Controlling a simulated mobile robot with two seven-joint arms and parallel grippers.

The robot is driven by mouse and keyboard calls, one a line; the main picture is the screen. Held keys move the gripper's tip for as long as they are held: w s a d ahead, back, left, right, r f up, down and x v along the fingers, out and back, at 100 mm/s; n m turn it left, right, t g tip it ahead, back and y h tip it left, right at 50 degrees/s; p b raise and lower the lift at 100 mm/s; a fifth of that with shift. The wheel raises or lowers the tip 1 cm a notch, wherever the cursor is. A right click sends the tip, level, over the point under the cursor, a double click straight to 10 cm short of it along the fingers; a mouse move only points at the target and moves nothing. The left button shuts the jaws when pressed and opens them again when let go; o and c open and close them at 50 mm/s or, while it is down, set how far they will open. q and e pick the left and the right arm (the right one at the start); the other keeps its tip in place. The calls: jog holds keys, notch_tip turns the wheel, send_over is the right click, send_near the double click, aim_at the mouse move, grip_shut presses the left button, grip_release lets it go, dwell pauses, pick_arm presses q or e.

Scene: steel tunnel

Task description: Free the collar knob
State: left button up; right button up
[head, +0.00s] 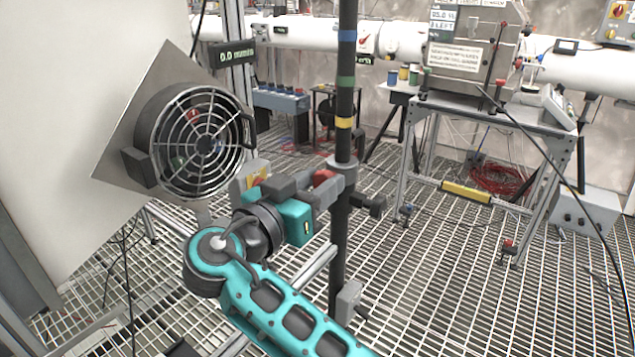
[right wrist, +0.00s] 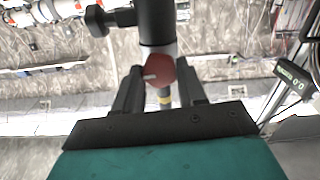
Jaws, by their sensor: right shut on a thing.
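A dark upright pole (head: 346,80) with blue, green and yellow bands carries a grey collar (head: 343,168). A red knob (head: 325,178) sticks out of the collar on the left, towards my right gripper (head: 318,186). The right gripper is shut on this knob. In the right wrist view the red knob (right wrist: 160,72) sits between the two dark fingers, with a small pale mark on its face. A black side knob (head: 373,205) sticks out to the right of the collar; it also shows in the right wrist view (right wrist: 98,20). My left gripper is not in view.
A round caged fan (head: 205,142) on a tilted square plate stands left of my right arm. A grey box (head: 349,300) sits low by the pole. A metal-framed table (head: 480,106) stands at the right back. The grating floor (head: 430,270) right of the pole is mostly open.

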jog(key=n+p, duration=0.1)
jog(key=n, duration=0.2)
jog(key=shift+r, duration=0.1)
jog(key=shift+n+p, duration=0.7)
jog(key=shift+n, duration=0.7)
jog(key=shift+w, duration=0.1)
jog(key=o, duration=1.1)
jog(key=shift+c, duration=0.2)
